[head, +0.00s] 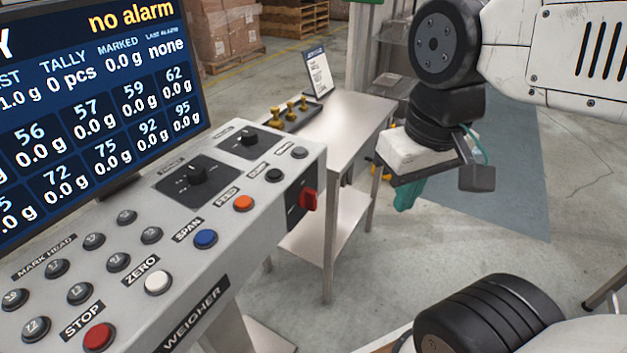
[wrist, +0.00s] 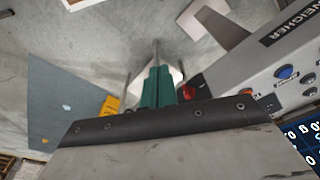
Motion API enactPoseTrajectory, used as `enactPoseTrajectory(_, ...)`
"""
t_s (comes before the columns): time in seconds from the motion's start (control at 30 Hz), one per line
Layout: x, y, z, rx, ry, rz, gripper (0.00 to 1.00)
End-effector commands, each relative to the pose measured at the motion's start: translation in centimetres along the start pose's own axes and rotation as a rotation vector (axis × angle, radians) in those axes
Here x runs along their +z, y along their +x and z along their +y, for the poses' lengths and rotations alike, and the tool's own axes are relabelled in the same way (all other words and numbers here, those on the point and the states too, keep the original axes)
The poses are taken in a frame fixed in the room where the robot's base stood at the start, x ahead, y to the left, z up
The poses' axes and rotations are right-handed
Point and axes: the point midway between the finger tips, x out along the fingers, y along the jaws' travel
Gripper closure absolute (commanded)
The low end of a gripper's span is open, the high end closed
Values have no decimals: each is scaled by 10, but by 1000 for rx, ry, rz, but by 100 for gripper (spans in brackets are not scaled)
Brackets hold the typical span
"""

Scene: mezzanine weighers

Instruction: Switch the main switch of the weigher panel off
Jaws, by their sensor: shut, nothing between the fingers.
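The weigher panel (head: 262,160) is a light grey sloped console on the left of the head view. A red rotary handle (head: 308,200), apparently the main switch, sits on a black plate on its right end face. The handle looks roughly upright; the plate's markings are too small to read. My gripper (head: 403,203) has teal fingers, shut and empty, pointing down to the right of the panel, apart from the handle. In the wrist view the shut fingers (wrist: 157,88) are in the middle and the red handle (wrist: 188,92) shows just right of them, partly hidden by my gripper body.
A display (head: 90,110) reading "no alarm" stands behind the panel's buttons and black knobs. A steel table (head: 350,112) with brass weights (head: 290,113) and a sign (head: 317,73) stands beyond the panel. Open floor (head: 480,225) lies right of the panel.

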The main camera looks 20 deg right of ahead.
Motion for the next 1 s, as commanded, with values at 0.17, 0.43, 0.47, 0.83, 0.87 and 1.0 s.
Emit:
enactPoseTrajectory(0.17, -5, 0, -1, -11, -15, -11, 100)
enactPoseTrajectory(0.43, -69, 5, -3, -181, -215, -96, 100)
enactPoseTrajectory(0.47, -80, 8, -1, -211, -246, -101, 100)
enactPoseTrajectory(0.83, -208, 69, 47, -552, -563, 26, 100)
enactPoseTrajectory(0.87, -215, 75, 51, -570, -580, 45, 100)
enactPoseTrajectory(1.0, -239, 96, 70, -623, -640, 116, 100)
